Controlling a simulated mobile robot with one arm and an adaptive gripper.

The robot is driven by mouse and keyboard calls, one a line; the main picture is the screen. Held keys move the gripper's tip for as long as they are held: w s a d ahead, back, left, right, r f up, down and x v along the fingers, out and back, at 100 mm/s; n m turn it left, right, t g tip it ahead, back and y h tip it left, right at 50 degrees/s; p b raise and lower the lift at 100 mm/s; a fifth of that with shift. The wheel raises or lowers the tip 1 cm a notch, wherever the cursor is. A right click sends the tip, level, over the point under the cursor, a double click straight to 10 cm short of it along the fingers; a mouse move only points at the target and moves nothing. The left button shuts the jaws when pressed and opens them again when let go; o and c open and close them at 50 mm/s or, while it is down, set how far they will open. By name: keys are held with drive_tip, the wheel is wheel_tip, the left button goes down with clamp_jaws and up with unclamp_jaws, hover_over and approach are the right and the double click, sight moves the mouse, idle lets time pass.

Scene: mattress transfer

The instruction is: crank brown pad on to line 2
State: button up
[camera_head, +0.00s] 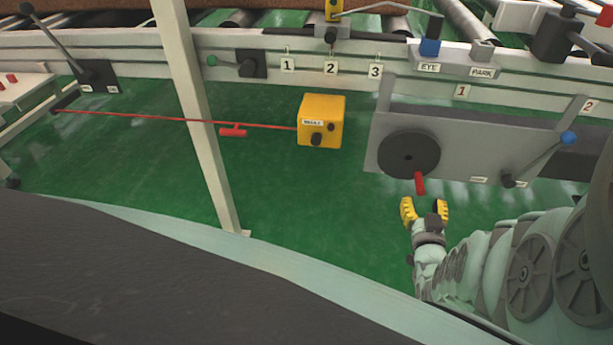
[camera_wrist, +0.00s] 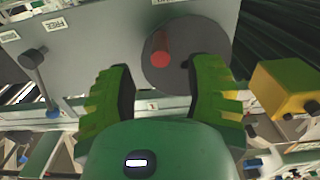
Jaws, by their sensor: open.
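The crank is a dark disc (camera_head: 408,151) with a red handle (camera_head: 420,183) on a grey housing. The handle also shows in the wrist view (camera_wrist: 160,60), ahead of and roughly between my fingertips. My gripper (camera_head: 424,204), with yellow pads, is open and empty just below the handle, apparently not around it. A brown pad (camera_head: 95,17) lies on the rollers at the top left, partly cut off by the frame edge. Black-numbered plates 1, 2 (camera_head: 331,68) and 3 hang on the rail. Red-numbered plates 1 (camera_head: 462,91) and 2 (camera_head: 588,105) stand further right.
A blue-knobbed lever (camera_head: 567,138) sits right of the crank. A yellow box (camera_head: 321,121) with a red pull cord (camera_head: 170,119) stands to the left. A pale upright post (camera_head: 197,110) crosses the left side.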

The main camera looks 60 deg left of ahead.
sight(421, 193)
drive_tip(key=shift+b+x, duration=0.95)
drive_tip(key=shift+x, duration=1.45)
drive_tip(key=shift+s, duration=0.15)
clamp_jaws()
